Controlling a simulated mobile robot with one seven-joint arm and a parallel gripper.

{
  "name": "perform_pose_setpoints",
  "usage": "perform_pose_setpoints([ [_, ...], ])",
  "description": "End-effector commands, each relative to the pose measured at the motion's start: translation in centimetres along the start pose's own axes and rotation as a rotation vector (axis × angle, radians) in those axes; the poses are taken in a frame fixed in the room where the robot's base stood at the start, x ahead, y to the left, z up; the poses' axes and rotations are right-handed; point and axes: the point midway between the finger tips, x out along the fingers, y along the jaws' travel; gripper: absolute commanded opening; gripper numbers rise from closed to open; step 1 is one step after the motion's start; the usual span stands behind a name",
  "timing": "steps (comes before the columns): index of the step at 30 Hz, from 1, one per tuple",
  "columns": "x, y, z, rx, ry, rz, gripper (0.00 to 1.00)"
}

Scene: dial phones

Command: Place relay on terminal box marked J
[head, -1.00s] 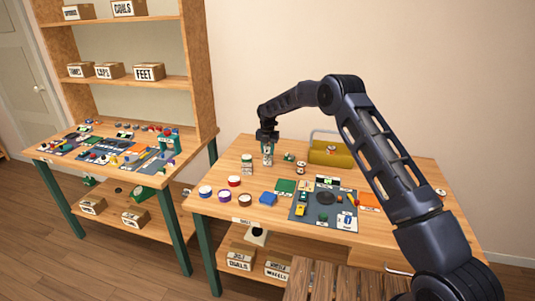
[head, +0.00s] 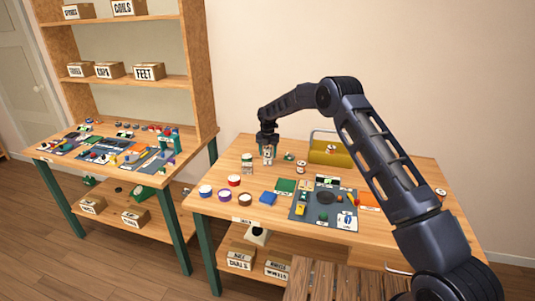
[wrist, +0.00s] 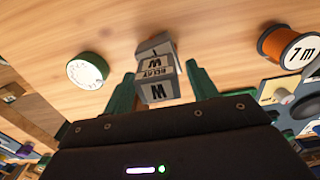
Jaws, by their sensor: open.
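A grey block with white labels reading RELAY and W (wrist: 157,80) lies between my green fingertips in the wrist view. Small gaps show beside it, and my gripper (wrist: 160,88) is open around it. Another grey face (wrist: 155,47) adjoins it at the far side, with a mark I cannot read surely. I cannot tell whether that is a separate box underneath. In the head view my gripper (head: 266,148) points down over the rear left of the right-hand table, with the small pale block (head: 268,157) at its fingers. No J label is clearly legible.
A grey mat (head: 312,210) holds several parts. Several round containers line the table's front left.

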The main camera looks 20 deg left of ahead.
Motion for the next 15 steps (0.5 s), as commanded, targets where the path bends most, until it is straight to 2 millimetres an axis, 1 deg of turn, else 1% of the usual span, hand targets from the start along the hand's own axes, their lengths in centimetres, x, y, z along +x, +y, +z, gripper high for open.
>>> perform_pose_setpoints([
  [5, -2.1, 0.1, 0.0, -0.001, -0.001, 0.002, 0.58],
  [15, -8.6, 0.0, 0.1, 0.001, -0.003, 0.003, 0.58],
])
